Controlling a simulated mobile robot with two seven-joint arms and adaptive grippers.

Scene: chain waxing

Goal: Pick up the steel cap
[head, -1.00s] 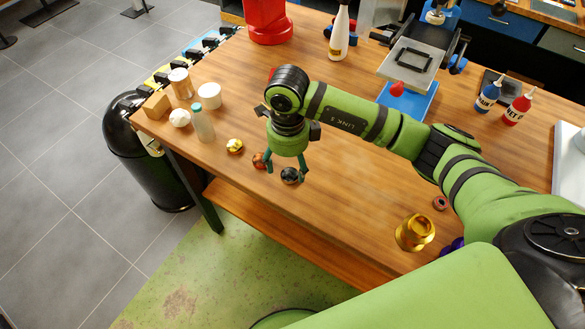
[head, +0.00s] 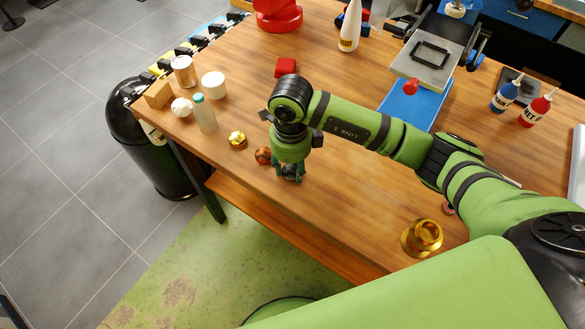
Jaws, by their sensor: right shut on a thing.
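The steel cap (head: 292,177), a small dark shiny piece, is at the front edge area of the wooden table. My right gripper (head: 290,175) points straight down over it and is shut on it. The fingers hide most of the cap, and I cannot tell whether it still touches the table. My left gripper is not in view.
A copper-coloured cap (head: 263,156) lies close left of my right gripper, with a gold cap (head: 237,140) beyond it. A bottle (head: 204,115), white tub (head: 213,85) and several small items stand at the left. A brass cup (head: 422,238) stands at the front right.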

